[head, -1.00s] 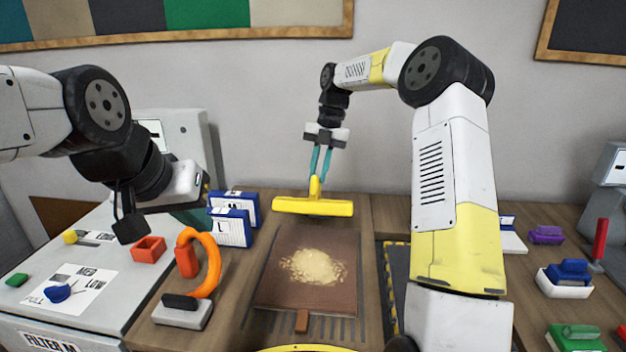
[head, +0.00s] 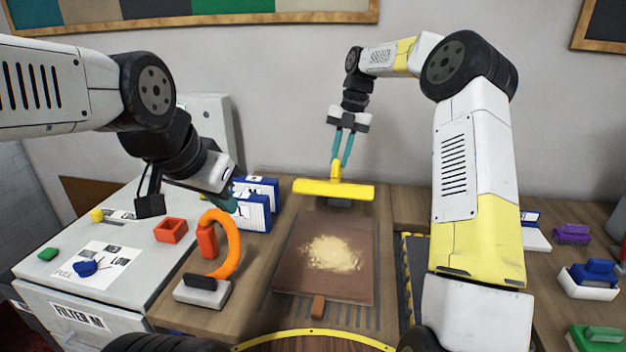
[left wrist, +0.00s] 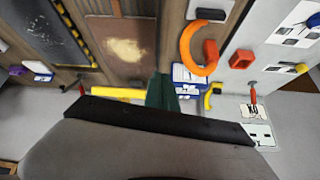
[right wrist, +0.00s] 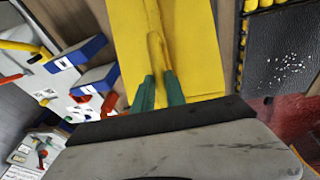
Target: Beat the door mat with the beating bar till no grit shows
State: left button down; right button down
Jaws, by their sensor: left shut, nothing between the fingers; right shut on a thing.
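The door mat (head: 293,277) is a brown rectangle lying on the wooden bench, with a pale patch of grit (head: 333,253) spread on its middle. The beating bar (head: 310,187) is yellow, with an upright handle. My right gripper (head: 338,165) is shut on that handle and holds the bar at the mat's far edge; whether it touches the bench is unclear. The right wrist view shows the teal fingers (right wrist: 160,90) at the handle of the yellow bar (right wrist: 195,40). My left gripper (head: 226,200) is shut and empty, left of the mat beside the blue boxes.
An orange hook (head: 232,243) on a grey base stands left of the mat, near a red open box (head: 171,230). Blue-and-white boxes (head: 254,212) stand behind it. A dark, yellow-striped panel (head: 416,265) lies right of the mat. Coloured brushes (head: 594,272) sit farther right.

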jog(key=shift+w+r, duration=0.1)
jog(key=shift+w, duration=0.1)
pick_arm(q)
jog(key=w+d+f+m, duration=0.3)
jog(key=w+d+m, duration=0.2)
jog(key=m, duration=1.2)
jog(key=w+d+f+m, duration=0.3)
jog(key=w+d+m, duration=0.25)
jog(key=m, duration=1.15)
jog(key=x, duration=1)
pick_arm(e)
jog(key=shift+s, duration=0.1)
pick_arm(q)
jog(key=shift+t, duration=0.4)
jog(key=shift+w+d+r, duration=0.1)
jog(key=shift+w+r, duration=0.5)
jog(key=shift+r, duration=0.3)
jog(key=shift+w+d+r, duration=0.1)
jog(key=shift+w+r, duration=0.55)
jog(key=shift+r, duration=0.3)
